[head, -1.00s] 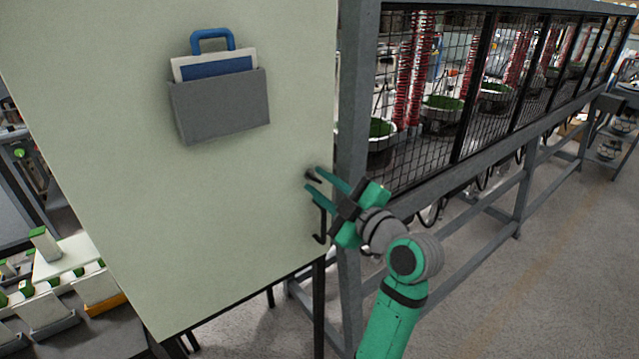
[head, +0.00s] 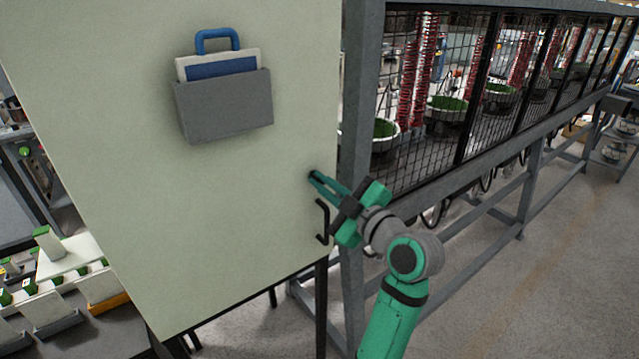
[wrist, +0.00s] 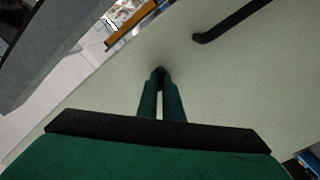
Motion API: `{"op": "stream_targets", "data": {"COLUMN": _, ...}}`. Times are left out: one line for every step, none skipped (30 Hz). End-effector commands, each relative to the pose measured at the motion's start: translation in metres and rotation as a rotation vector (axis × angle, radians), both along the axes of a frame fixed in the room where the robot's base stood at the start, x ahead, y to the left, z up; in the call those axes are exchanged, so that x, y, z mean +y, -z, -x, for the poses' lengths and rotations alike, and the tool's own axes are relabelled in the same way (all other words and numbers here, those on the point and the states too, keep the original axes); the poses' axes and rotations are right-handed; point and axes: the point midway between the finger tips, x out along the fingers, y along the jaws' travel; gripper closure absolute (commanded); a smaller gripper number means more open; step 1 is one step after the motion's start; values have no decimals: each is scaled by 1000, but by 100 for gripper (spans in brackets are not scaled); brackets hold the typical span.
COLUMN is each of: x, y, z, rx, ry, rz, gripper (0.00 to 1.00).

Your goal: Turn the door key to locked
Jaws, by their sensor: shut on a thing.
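The pale green cabinet door (head: 215,215) fills the left and middle of the head view. My green gripper (head: 316,178) is at the door's right edge, above the black handle (head: 322,222). Its fingers are close together, shut on the small dark door key (wrist: 160,71), which is mostly hidden between the fingertips. The wrist view shows the two fingers (wrist: 161,80) meeting at the key against the door face. The key's turn angle cannot be made out. The handle also shows in the wrist view (wrist: 232,20), apart from the fingers.
A grey pocket (head: 224,106) with papers and a blue-handled item hangs on the door. A grey frame post (head: 355,100) and mesh cage (head: 420,150) stand right beside the door edge. Trays (head: 60,310) stand at lower left. Open floor (head: 560,260) lies at right.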

Motion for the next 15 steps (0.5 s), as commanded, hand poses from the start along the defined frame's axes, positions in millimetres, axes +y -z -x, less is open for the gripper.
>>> {"op": "stream_targets", "data": {"x": 0, "y": 2, "z": 0, "rx": 21, "ry": -1, "rz": -21, "gripper": 100}}
{"op": "stream_targets", "data": {"x": 0, "y": 2, "z": 0, "rx": 33, "ry": -1, "rz": -37, "gripper": 100}}
{"op": "stream_targets", "data": {"x": -1, "y": 2, "z": 0, "rx": 50, "ry": 0, "rz": -59, "gripper": 100}}
{"op": "stream_targets", "data": {"x": 0, "y": 2, "z": 0, "rx": 64, "ry": -1, "rz": -77, "gripper": 100}}
{"op": "stream_targets", "data": {"x": 0, "y": 3, "z": 0, "rx": 78, "ry": -1, "rz": -97, "gripper": 100}}
{"op": "stream_targets", "data": {"x": 0, "y": 3, "z": 0, "rx": 97, "ry": -1, "rz": -125, "gripper": 100}}
{"op": "stream_targets", "data": {"x": 0, "y": 3, "z": 0, "rx": 113, "ry": -1, "rz": -146, "gripper": 100}}
{"op": "stream_targets", "data": {"x": 0, "y": 3, "z": 0, "rx": 129, "ry": -2, "rz": -168, "gripper": 100}}
{"op": "stream_targets", "data": {"x": 1, "y": 3, "z": 0, "rx": 151, "ry": -2, "rz": -198, "gripper": 100}}
{"op": "stream_targets", "data": {"x": 1, "y": 3, "z": 0, "rx": 167, "ry": -2, "rz": -221, "gripper": 100}}
{"op": "stream_targets", "data": {"x": 1, "y": 3, "z": -1, "rx": 184, "ry": -3, "rz": -243, "gripper": 100}}
{"op": "stream_targets", "data": {"x": 2, "y": 3, "z": 0, "rx": 205, "ry": -3, "rz": -273, "gripper": 100}}
{"op": "stream_targets", "data": {"x": 2, "y": 3, "z": -1, "rx": 222, "ry": -4, "rz": -295, "gripper": 100}}
{"op": "stream_targets", "data": {"x": 2, "y": 3, "z": -1, "rx": 237, "ry": -4, "rz": -317, "gripper": 100}}
{"op": "stream_targets", "data": {"x": 2, "y": 3, "z": -1, "rx": 258, "ry": -4, "rz": -345, "gripper": 100}}
